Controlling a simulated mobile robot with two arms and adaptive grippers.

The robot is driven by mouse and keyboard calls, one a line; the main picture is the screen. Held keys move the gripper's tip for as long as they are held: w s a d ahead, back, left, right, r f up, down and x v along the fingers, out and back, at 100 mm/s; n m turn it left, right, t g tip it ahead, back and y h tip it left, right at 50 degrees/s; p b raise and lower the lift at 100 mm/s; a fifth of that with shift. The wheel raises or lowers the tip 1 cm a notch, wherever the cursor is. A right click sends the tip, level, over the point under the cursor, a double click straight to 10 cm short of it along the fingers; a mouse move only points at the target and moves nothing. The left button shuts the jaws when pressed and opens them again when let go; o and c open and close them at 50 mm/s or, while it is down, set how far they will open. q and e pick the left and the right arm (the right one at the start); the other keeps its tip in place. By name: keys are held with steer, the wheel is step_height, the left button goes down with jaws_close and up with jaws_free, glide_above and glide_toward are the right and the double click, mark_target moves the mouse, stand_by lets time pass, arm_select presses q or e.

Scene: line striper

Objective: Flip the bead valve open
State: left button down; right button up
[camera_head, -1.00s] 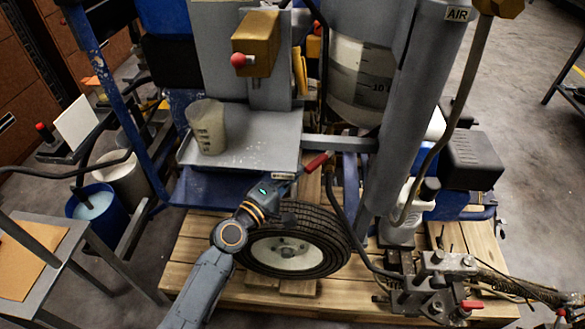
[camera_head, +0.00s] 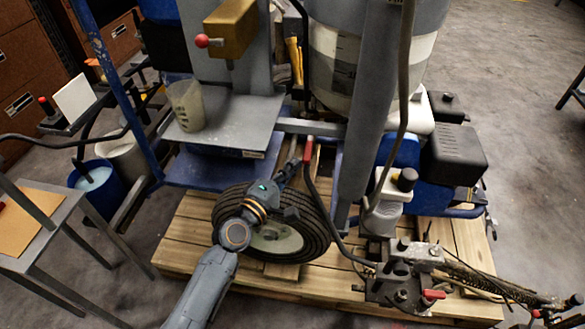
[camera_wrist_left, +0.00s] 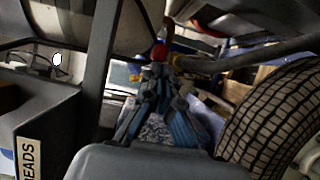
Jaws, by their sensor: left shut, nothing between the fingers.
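A red-handled lever (camera_head: 308,150) stands upright under the front of the machine, beside the grey tray, with a dark hose running down from it. My left gripper (camera_head: 292,170) is just below and left of it, above the wheel. In the left wrist view the gripper (camera_wrist_left: 160,78) is shut and empty, with a red rounded end (camera_wrist_left: 159,52) just beyond its fingertips; touching or apart, I cannot tell. A grey box marked with a "BEADS" label (camera_wrist_left: 28,158) is at the left there. My right gripper is not in view.
A brass block with a red ball (camera_head: 203,41) is above the grey tray (camera_head: 235,135), which holds a cup (camera_head: 187,104). The tyre (camera_head: 226,205) is close under my left arm. A pump with hoses (camera_head: 402,280) stands at the right on the wooden pallet (camera_head: 190,240).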

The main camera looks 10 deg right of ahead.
arm_select(q)
steer(key=shift+s+d, duration=0.45)
steer(key=shift+d, duration=0.3)
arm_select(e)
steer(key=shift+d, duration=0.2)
arm_select(q)
steer(key=shift+d, duration=0.1)
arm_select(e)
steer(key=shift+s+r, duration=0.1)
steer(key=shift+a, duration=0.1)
arm_select(q)
steer(key=w+a+v, duration=0.1)
steer(key=v, duration=1.1)
steer(key=shift+s+a, duration=0.2)
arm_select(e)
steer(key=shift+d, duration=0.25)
